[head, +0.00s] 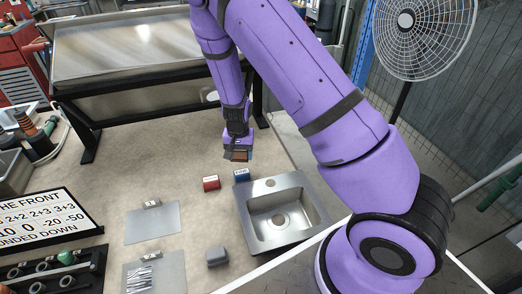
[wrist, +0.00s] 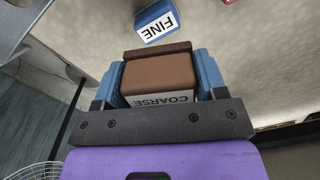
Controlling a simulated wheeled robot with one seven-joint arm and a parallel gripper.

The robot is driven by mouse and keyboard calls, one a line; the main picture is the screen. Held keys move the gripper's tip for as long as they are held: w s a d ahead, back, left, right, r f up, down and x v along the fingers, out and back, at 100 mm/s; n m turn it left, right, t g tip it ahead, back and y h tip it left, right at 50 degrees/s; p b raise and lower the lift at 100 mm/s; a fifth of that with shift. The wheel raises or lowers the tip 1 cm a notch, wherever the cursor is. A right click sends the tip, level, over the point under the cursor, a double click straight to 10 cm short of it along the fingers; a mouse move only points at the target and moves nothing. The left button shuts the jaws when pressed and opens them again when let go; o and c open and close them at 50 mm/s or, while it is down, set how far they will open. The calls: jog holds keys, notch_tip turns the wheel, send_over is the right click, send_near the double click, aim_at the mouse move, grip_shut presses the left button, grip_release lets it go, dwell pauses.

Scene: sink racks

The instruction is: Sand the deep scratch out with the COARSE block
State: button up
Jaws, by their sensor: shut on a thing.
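My gripper (head: 238,154) is shut on the brown COARSE block (wrist: 160,76), holding it between its two blue fingers. The COARSE label faces the wrist camera. In the head view the gripper is beyond the sink, at the far right part of the table. The blue FINE block (wrist: 157,22) lies just in front of the held block; it also shows in the head view (head: 241,175). Two metal plates lie at the front: an upper plate (head: 152,222) with no clear scratch visible, and a lower plate (head: 170,274) with a dense patch of marks (head: 139,279).
A red block (head: 210,183) lies left of the blue one. A metal sink (head: 256,241) stands right of the plates, and a grey block (head: 217,256) sits between. A sign (head: 45,221) stands at left. A large metal panel (head: 130,50) stands behind. Mid-table is clear.

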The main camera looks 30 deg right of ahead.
jog(key=a+r, duration=0.1)
jog(key=a, duration=1.1)
notch_tip(320, 180, up, 5)
jog(key=n, duration=0.2)
send_over(141, 281)
jog(key=w+a, duration=0.1)
jog(key=a, duration=0.3)
jog(key=shift+a+f, duration=0.1)
jog(key=shift+f, duration=2.2)
jog(key=shift+f, duration=4.5)
jog(key=shift+f, duration=1)
jog(key=shift+s+d, duration=0.25)
jog(key=shift+d, duration=0.85)
jog(key=shift+s+d, duration=0.2)
jog(key=shift+d, duration=0.85)
